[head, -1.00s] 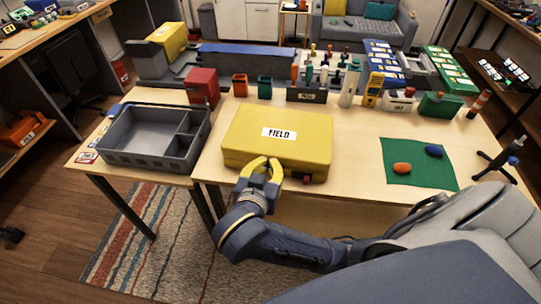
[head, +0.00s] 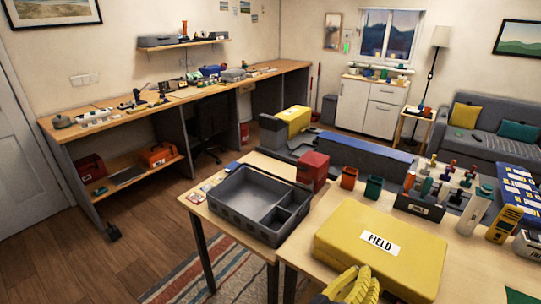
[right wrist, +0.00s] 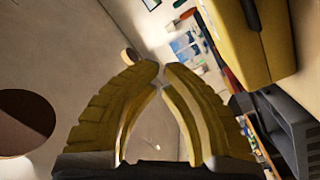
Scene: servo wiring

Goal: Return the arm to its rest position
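My right gripper (head: 352,284) shows at the bottom edge of the head view, just in front of the closed yellow FIELD case (head: 330,250). In the right wrist view my right gripper (right wrist: 160,72) has its two yellow fingers curved in, with the tips together and nothing held between them. A yellow case body (right wrist: 262,45) fills the upper right of that view, apart from the fingers. Most of my right arm is outside the head view. My left gripper is not in view.
A grey divided tray (head: 233,218) stands on the table left of the case. A red box (head: 313,170), orange cup (head: 348,178), green cup (head: 373,188) and a tool rack (head: 418,207) line the back. A green mat (head: 518,297) shows at lower right.

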